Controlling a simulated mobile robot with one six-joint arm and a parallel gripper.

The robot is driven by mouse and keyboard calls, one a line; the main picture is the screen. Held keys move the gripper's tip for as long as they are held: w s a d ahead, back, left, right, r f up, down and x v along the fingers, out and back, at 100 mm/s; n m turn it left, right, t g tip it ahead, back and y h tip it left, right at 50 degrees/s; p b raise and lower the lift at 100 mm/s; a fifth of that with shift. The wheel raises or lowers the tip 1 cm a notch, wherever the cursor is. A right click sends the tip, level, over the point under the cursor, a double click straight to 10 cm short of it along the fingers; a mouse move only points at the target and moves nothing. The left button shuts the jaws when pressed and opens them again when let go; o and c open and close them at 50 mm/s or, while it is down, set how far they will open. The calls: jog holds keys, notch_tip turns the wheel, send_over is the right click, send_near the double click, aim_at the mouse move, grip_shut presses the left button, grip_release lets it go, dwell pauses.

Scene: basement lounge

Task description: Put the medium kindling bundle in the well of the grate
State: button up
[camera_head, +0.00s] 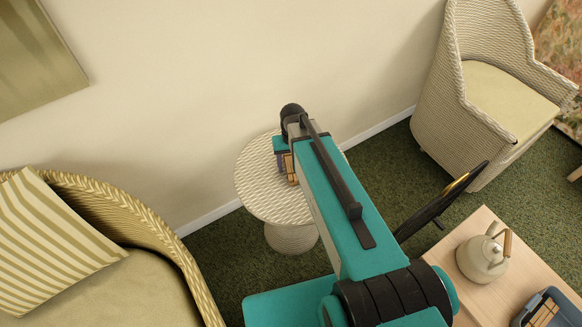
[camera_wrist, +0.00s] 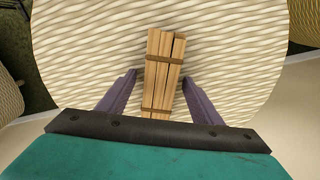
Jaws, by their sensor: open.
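A kindling bundle (camera_wrist: 164,70) of light sticks, bound with two brown bands, lies on a round woven side table (camera_wrist: 85,40). My gripper (camera_wrist: 159,77) is open, with one purple finger on each side of the bundle and gaps visible between fingers and sticks. The bundle's near end is hidden by the gripper body. In the head view a little of the bundle (camera_head: 290,165) shows beside my gripper (camera_head: 283,162), over the side table (camera_head: 262,200). I cannot tell its size class. No grate is clearly identifiable.
A low wooden table (camera_head: 463,268) at right holds a kettle (camera_head: 483,258) and a blue-grey container (camera_head: 530,308) with sticks, cut off by the frame. A wicker sofa (camera_head: 150,235) stands left, a wicker armchair (camera_head: 455,115) at upper right. A wall is behind the side table.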

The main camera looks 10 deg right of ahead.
jog(key=shift+c, duration=0.4)
jog(key=c, duration=1.2)
jog(key=shift+c, duration=0.2)
jog(key=shift+r, duration=0.2)
jog(key=shift+r, duration=1.3)
jog(key=shift+s+r+b, duration=0.2)
jog(key=shift+r+b, duration=0.1)
jog(key=s, duration=0.1)
jog(key=s+p, duration=0.1)
jog(key=s, duration=0.3)
jog(key=shift+s+r+p, duration=0.15)
jog(key=shift+r+p, duration=0.15)
jog(key=shift+r, duration=0.1)
jog(key=shift+p, duration=0.65)
jog(key=p, duration=0.3)
jog(key=shift+s+r, duration=0.1)
jog(key=shift+s, duration=0.2)
